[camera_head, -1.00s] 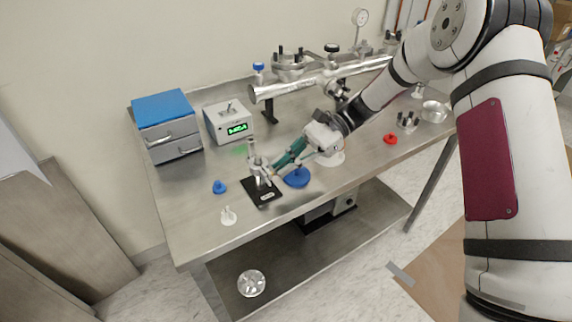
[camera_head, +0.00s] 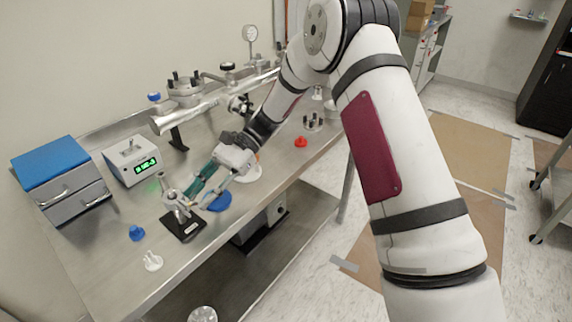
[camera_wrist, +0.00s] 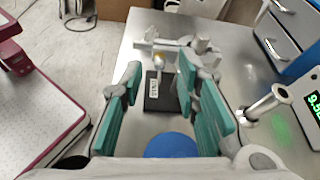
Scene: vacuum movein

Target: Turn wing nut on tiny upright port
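The tiny upright port (camera_head: 171,198) is a small metal fitting on a black base plate (camera_head: 184,229) near the front of the steel bench. I cannot clearly make out the wing nut; a small yellowish part (camera_wrist: 158,62) shows near the fingertips. My gripper (camera_head: 190,198) reaches in from the right, just beside the port. In the wrist view my gripper (camera_wrist: 159,72) has its teal fingers apart with a gap between them. Contact cannot be told.
A blue disc (camera_head: 217,201) lies under my gripper. Behind stand a display box (camera_head: 130,160), a blue-topped drawer unit (camera_head: 60,185) and a metal tube (camera_head: 185,114).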

